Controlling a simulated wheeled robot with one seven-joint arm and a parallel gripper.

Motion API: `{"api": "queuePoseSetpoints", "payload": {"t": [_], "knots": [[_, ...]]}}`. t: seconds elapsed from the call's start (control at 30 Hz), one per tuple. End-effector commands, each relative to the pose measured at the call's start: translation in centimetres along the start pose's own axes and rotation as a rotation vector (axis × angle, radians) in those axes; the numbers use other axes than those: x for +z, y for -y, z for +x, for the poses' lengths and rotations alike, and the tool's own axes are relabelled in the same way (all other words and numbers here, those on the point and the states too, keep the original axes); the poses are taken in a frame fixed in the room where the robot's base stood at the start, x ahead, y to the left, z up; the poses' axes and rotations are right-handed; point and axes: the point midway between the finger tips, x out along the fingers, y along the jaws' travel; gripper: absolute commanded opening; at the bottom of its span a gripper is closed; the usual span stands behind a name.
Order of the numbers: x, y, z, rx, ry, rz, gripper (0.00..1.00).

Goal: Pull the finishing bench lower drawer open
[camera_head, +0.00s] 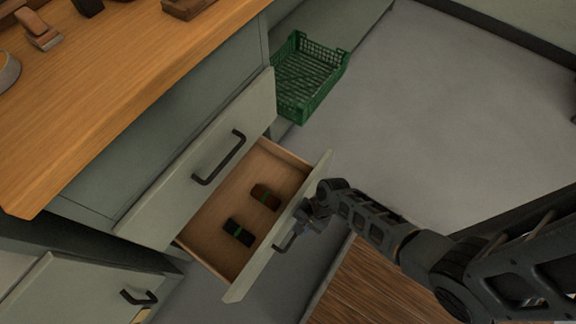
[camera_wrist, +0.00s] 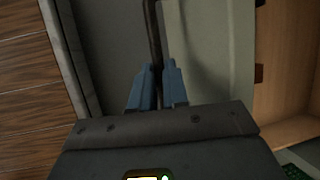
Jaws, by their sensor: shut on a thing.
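The finishing bench lower drawer (camera_head: 275,238) stands well out from the bench, and its wooden inside shows. A brown bundle (camera_head: 265,196) and a dark bundle with a green band (camera_head: 239,232) lie in it. My gripper (camera_head: 299,222) is at the outer side of the drawer front, shut on the dark bar handle (camera_head: 284,243). In the wrist view, the blue fingers (camera_wrist: 158,88) of my gripper close on the handle (camera_wrist: 153,30) in front of the pale drawer front (camera_wrist: 215,60).
The upper drawer (camera_head: 190,185) above has its own dark handle (camera_head: 219,158). A green crate (camera_head: 308,78) stands behind, beside the bench. The wooden benchtop (camera_head: 110,80) carries several items. A cabinet front (camera_head: 75,290) is at lower left. Grey floor (camera_head: 420,110) lies open at the right.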

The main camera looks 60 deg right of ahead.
Motion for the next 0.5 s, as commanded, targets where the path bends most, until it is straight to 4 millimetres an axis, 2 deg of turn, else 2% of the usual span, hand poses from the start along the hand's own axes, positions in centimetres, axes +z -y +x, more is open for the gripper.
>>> {"api": "queuePoseSetpoints", "payload": {"t": [0.2,0.5], "knots": [[0.1,-1.5,-0.3,0.001,0.0,0.002,0.0],[0.1,-1.7,-0.3,0.0,0.0,0.001,0.0]]}}
